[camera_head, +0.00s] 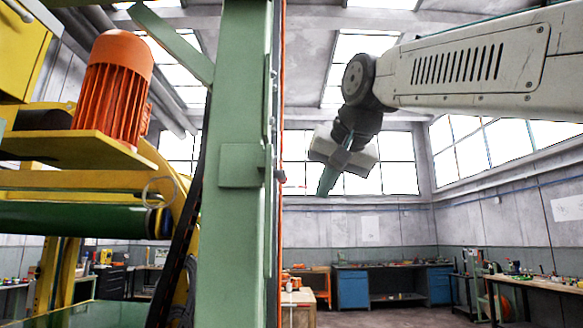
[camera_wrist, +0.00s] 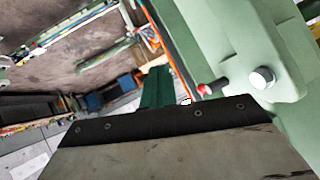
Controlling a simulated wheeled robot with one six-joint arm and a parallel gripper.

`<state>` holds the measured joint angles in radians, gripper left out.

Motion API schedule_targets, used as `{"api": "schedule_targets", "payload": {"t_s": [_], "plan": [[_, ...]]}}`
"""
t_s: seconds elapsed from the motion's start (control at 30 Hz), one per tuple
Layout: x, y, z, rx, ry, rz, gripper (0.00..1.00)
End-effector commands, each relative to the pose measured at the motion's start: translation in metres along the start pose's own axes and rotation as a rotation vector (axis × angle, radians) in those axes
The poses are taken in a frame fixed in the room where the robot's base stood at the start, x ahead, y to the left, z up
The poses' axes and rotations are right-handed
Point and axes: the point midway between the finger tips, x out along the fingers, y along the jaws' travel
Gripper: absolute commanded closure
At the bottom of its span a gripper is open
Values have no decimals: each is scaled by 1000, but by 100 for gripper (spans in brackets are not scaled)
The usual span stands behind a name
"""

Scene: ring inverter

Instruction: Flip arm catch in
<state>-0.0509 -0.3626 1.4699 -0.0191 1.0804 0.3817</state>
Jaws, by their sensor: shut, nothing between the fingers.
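My gripper (camera_head: 326,188) hangs from the arm in the head view, to the right of the green column (camera_head: 238,240), with clear space between them. Its green fingers are together and empty; they also show in the wrist view (camera_wrist: 155,88). In the wrist view, a small dark pin with a red end (camera_wrist: 205,89) sticks out of a green housing (camera_wrist: 235,45), beside a silver round bolt head (camera_wrist: 262,78). The pin is to the right of the fingers and apart from them. I cannot tell for sure whether this pin is the arm catch.
A yellow machine frame with an orange motor (camera_head: 114,85) and a green roller (camera_head: 70,221) fills the left of the head view. An orange cable (camera_head: 282,240) runs down beside the column. Blue workbenches (camera_head: 352,288) stand far back. Open air lies around my gripper.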

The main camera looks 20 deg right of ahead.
Motion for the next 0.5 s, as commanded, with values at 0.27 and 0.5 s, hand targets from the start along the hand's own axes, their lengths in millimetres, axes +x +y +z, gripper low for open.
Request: {"api": "schedule_targets", "payload": {"t_s": [0.27, 0.5], "plan": [[-57, -45, -104, 103, 222, -110, 100], [-65, -49, -113, 116, 248, -125, 100]]}}
